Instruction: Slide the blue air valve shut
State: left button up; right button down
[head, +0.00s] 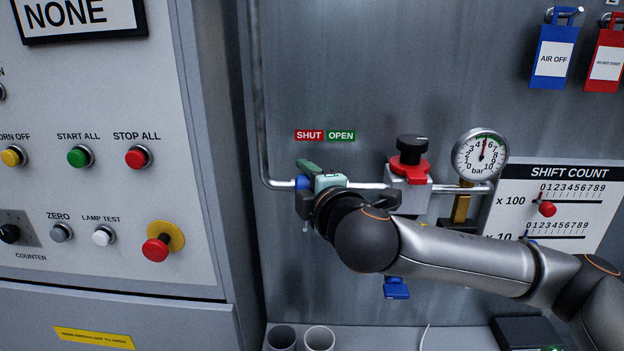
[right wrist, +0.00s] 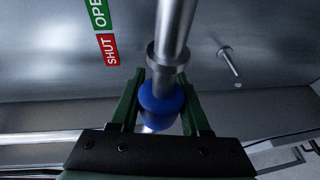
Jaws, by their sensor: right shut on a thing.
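The blue air valve (head: 302,183) is a sleeve on the horizontal metal pipe, below the red SHUT label (head: 309,135) and green OPEN label (head: 341,135). My right gripper (head: 306,175) reaches it from the right. In the right wrist view, its two green fingers (right wrist: 160,84) lie on either side of the blue valve (right wrist: 158,100) and are shut on it. The SHUT label (right wrist: 111,49) is closer to the valve than the OPEN label (right wrist: 97,12). The gripper hides part of the pipe. My left gripper is not in view.
Right of the valve are a regulator with a black knob (head: 412,145) and red collar, and a pressure gauge (head: 480,155). A button panel with a red emergency knob (head: 157,248) stands at left. Two cups (head: 319,338) stand below. Blue and red tags hang at upper right.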

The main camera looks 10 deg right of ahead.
jog(key=shift+a, duration=0.15)
jog(key=shift+c, duration=1.8)
grip_release()
jog(key=shift+w+a, duration=0.1)
jog(key=s+d+r+b, duration=0.1)
jog(key=s+b, duration=0.1)
jog(key=s, duration=1)
jog(key=shift+s+d+r, duration=0.2)
jog(key=shift+d+r, duration=0.1)
jog(key=shift+r, duration=0.1)
